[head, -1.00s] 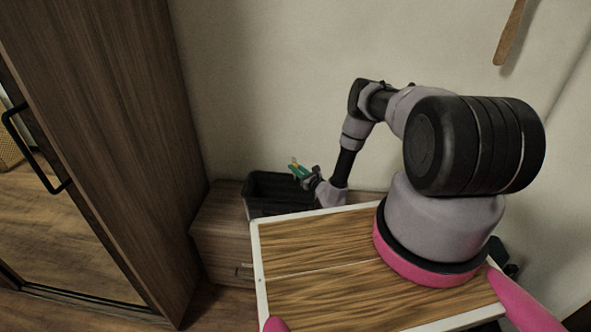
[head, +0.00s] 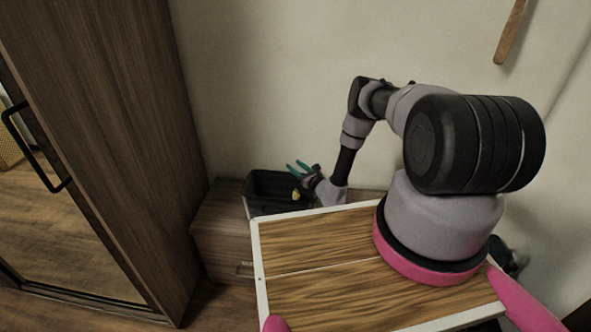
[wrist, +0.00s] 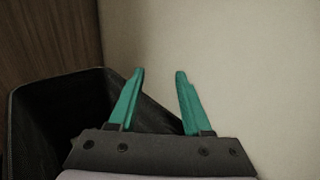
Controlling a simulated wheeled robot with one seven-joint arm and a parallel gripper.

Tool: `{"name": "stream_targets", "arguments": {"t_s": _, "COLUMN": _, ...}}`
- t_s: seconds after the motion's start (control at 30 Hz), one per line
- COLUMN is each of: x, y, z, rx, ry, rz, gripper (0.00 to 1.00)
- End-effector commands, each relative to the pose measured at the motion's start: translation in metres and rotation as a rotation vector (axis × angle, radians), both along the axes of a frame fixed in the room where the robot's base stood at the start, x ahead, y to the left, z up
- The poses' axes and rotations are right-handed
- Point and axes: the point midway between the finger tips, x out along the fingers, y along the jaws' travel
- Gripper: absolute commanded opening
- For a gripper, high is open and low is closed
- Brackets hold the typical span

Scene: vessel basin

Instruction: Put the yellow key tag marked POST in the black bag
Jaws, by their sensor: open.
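My gripper (head: 297,166) is open and empty above the right part of the black bag. Its green fingers are spread apart in the wrist view (wrist: 160,95). The black bag (head: 262,187) stands open at the top on a low wooden cabinet; part of it shows in the wrist view (wrist: 45,115). The yellow key tag (head: 296,194) is a small yellow spot below the fingers, within the bag's outline. I cannot tell if it is still falling or resting, and its marking is too small to read. The wrist view does not show the tag.
The low wooden cabinet (head: 212,225) stands against the pale wall. A tall brown wardrobe (head: 110,120) with a black handle is at the left. A wooden-handled thing (head: 510,35) hangs on the wall at upper right.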

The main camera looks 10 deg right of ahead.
Motion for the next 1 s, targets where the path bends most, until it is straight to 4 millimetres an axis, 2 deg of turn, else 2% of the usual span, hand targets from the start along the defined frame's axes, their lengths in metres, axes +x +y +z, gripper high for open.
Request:
{"name": "stream_targets", "arguments": {"t_s": 0.3, "x": -0.063, "y": -0.032, "z": -0.002, "rx": 0.002, "ry": 0.004, "rz": -0.004, "gripper": 0.49}}
{"name": "stream_targets", "arguments": {"t_s": 0.5, "x": -0.094, "y": -0.047, "z": -0.001, "rx": 0.002, "ry": 0.002, "rz": -0.003, "gripper": 0.49}}
{"name": "stream_targets", "arguments": {"t_s": 0.67, "x": -0.105, "y": -0.052, "z": -0.001, "rx": 0.001, "ry": 0.0, "rz": -0.002, "gripper": 0.49}}
{"name": "stream_targets", "arguments": {"t_s": 0.87, "x": -0.108, "y": -0.052, "z": 0.0, "rx": 0.0, "ry": -0.001, "rz": 0.0, "gripper": 0.49}}
{"name": "stream_targets", "arguments": {"t_s": 0.97, "x": -0.103, "y": -0.051, "z": 0.008, "rx": -0.001, "ry": -0.011, "rz": 0.019, "gripper": 0.49}}
{"name": "stream_targets", "arguments": {"t_s": 1.0, "x": -0.098, "y": -0.049, "z": 0.018, "rx": -0.004, "ry": -0.023, "rz": 0.04, "gripper": 0.49}}
